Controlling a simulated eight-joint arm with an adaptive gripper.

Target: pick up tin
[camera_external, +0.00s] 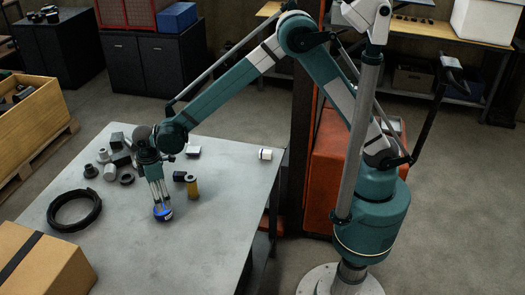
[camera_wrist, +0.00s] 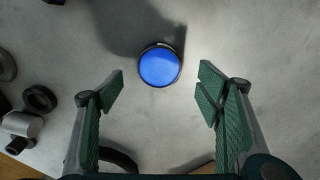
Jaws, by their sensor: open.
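The tin (camera_external: 162,213) is a small round can with a blue top and a dark rim, lying flat on the grey metal table (camera_external: 225,215). In the wrist view the tin (camera_wrist: 160,66) shows its blue face near the top centre. My gripper (camera_external: 160,203) is over the tin in the external view, pointing down. In the wrist view my gripper (camera_wrist: 160,90) is open and empty, its green-padded fingers spread wide on either side of the tin, with clear gaps. The external view does not show the exact height of the fingertips above the tin.
A brass-coloured cylinder (camera_external: 192,188) stands close to the right of my gripper. A black ring (camera_external: 74,210) and several small metal parts lie to the left. A cardboard box (camera_external: 42,262) is at the front left. A white part (camera_external: 265,154) sits near the right edge.

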